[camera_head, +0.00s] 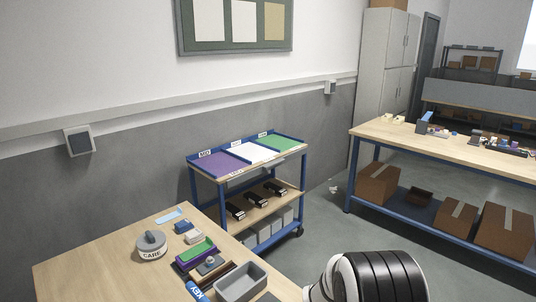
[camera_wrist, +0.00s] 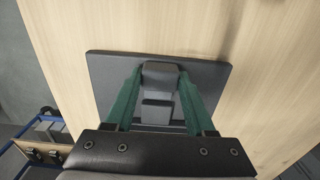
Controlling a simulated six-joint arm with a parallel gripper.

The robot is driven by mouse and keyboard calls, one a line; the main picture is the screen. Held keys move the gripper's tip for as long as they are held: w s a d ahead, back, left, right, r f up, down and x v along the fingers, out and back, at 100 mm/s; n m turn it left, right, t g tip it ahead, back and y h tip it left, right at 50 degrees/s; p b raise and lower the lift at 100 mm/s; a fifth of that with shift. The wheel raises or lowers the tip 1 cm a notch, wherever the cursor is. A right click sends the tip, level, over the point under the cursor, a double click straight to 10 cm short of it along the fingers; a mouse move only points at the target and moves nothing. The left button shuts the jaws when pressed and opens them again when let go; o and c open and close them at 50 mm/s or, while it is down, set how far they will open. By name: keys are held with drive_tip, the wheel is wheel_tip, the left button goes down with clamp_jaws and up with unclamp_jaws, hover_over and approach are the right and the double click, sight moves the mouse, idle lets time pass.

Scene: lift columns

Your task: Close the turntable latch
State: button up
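In the wrist view, a dark grey plate (camera_wrist: 215,76) lies on the wooden table top. A dark grey raised block (camera_wrist: 160,76) stands at its middle, with a smaller block (camera_wrist: 156,112) in front; this looks like the latch, though I cannot be sure. My gripper (camera_wrist: 160,74) has two green fingers, apart, one on each side of the raised block. Gaps seem to show between fingers and block; contact is unclear. The gripper's black body hides the near part of the plate. My gripper is not visible in the head view.
In the head view, the near table (camera_head: 85,264) holds a round grey piece marked CARE (camera_head: 152,246), a grey open bin (camera_head: 241,283), a purple-and-green stack (camera_head: 195,254) and small blocks. A blue cart (camera_head: 192,176) stands behind it. A long workbench (camera_head: 400,137) is at right.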

drive_tip(key=shift+c, duration=1.4)
drive_tip(key=shift+w, duration=0.1)
drive_tip(key=shift+w+a, duration=0.65)
drive_tip(key=shift+a, duration=0.05)
drive_tip(key=o, duration=0.9)
drive_tip(key=shift+o, duration=0.2)
drive_tip(key=shift+r, duration=0.1)
